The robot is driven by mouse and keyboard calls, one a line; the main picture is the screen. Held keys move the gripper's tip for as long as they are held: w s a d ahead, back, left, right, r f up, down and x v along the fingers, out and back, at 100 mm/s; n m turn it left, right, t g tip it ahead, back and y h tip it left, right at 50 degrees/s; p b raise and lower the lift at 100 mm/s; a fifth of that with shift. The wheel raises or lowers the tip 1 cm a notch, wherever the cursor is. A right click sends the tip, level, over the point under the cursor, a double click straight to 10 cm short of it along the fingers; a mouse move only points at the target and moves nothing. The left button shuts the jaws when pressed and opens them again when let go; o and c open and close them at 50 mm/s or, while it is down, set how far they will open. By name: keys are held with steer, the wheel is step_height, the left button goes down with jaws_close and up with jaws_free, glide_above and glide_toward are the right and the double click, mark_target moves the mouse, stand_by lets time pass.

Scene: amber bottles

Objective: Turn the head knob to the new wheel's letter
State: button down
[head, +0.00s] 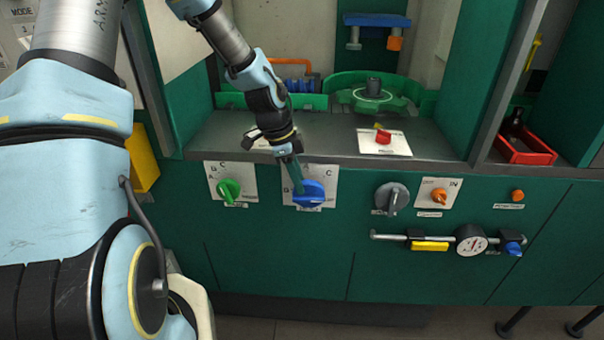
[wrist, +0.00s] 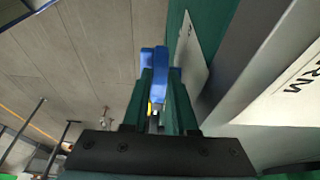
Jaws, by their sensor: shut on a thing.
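A blue knob (head: 312,196) sits on a white plate (head: 329,174) with letters around it, on the front of the green machine. A letter C shows at the plate's upper right; the other letters are partly covered or too small to read surely. My gripper (head: 298,186) reaches down from above and is shut on the blue knob. In the wrist view the two green fingers (wrist: 158,105) close on the knob's blue grip (wrist: 154,62), with the lettered plate (wrist: 190,58) to the right. A new wheel is not clearly identifiable.
A green knob (head: 229,191) on its own plate is to the left. A grey knob (head: 392,198), an orange knob (head: 439,196) and a rail with a gauge (head: 471,240) are to the right. The grey ledge (head: 330,148) is above, with a red knob (head: 383,137).

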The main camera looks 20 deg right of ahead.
steer(key=shift+w+a+f+g+h+p, duration=0.15)
steer(key=shift+a+g+h+p, duration=0.15)
steer(key=shift+h, duration=0.4)
steer(key=shift+f, duration=0.1)
steer(key=c, duration=1)
jaws_free()
steer(key=shift+w+a+r, duration=0.2)
steer(key=shift+a+r, duration=0.05)
steer(key=shift+r, duration=0.25)
steer(key=b+v, duration=0.1)
steer(key=v, duration=0.8)
steer(key=shift+a+r+b, duration=0.1)
steer(key=shift+r+b, duration=0.2)
